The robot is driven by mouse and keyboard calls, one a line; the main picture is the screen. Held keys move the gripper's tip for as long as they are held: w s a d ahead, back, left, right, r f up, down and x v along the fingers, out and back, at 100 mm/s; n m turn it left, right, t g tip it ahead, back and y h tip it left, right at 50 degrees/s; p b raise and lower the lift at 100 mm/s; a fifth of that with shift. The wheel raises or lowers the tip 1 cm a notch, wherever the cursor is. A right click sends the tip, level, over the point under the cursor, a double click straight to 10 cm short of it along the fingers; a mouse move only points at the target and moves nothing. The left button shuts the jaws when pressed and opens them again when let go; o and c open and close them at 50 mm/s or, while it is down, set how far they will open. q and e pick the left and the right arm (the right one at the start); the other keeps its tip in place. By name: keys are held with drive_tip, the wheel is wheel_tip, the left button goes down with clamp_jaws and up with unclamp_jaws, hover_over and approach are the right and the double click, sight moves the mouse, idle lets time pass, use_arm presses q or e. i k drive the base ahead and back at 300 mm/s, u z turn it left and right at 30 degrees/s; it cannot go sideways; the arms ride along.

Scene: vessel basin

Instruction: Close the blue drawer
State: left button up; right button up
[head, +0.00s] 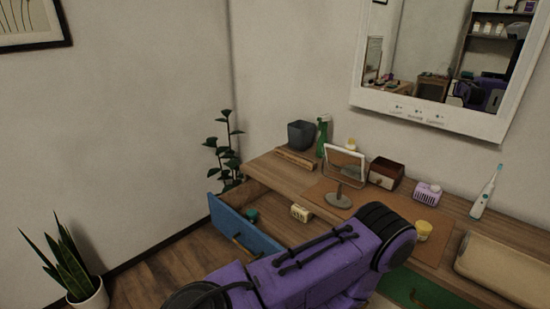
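The blue drawer (236,227) is pulled out from the left part of the wooden dressing table (285,180). Its blue front faces the lower left, and its right part is hidden behind my purple arm. A small teal thing (252,215) and a cream block-like thing (300,212) show in the open drawer. My purple arm crosses the lower middle of the view, in front of the table. No gripper fingers show, so neither gripper is in view.
On the tabletop stand a grey pot (301,135), a green bottle (322,136), a small mirror (345,165), a brown box (385,174), a purple thing (427,194) and a toothbrush (486,192). A green drawer front (440,294) shows lower right.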

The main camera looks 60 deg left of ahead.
sight(276, 231)
drive_tip(key=z, duration=0.2)
drive_tip(key=i, duration=0.85)
drive_tip(key=u, duration=2.9)
